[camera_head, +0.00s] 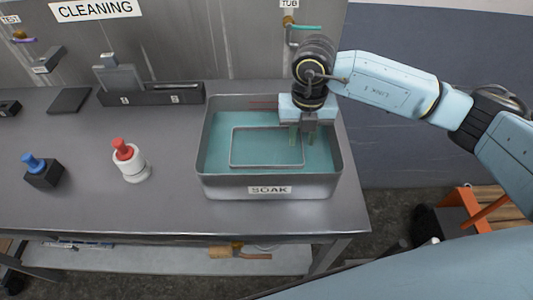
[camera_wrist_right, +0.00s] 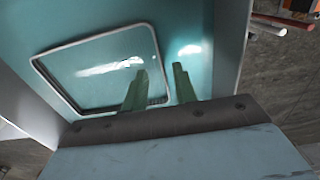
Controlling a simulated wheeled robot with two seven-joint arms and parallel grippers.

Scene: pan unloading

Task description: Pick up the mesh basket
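The mesh basket (camera_head: 232,148) shows as a thin grey rectangular rim in the teal water of the tub labelled SOAK (camera_head: 212,187). Its mesh cannot be made out. My right gripper (camera_head: 301,137) reaches down into the tub at the basket's right side. In the right wrist view the two greenish fingers of my gripper (camera_wrist_right: 161,72) are apart. One side of the rim of the basket (camera_wrist_right: 66,92) passes between them in the picture. I cannot tell whether they touch it or how deep they are. My left gripper is out of view.
The tub's walls stand close around my right gripper. On the grey counter (camera_head: 100,215) to the left are a red-topped white dispenser (camera_head: 135,164), a blue-topped black block (camera_head: 42,172) and a dark rack (camera_head: 152,95). The counter's front left is clear.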

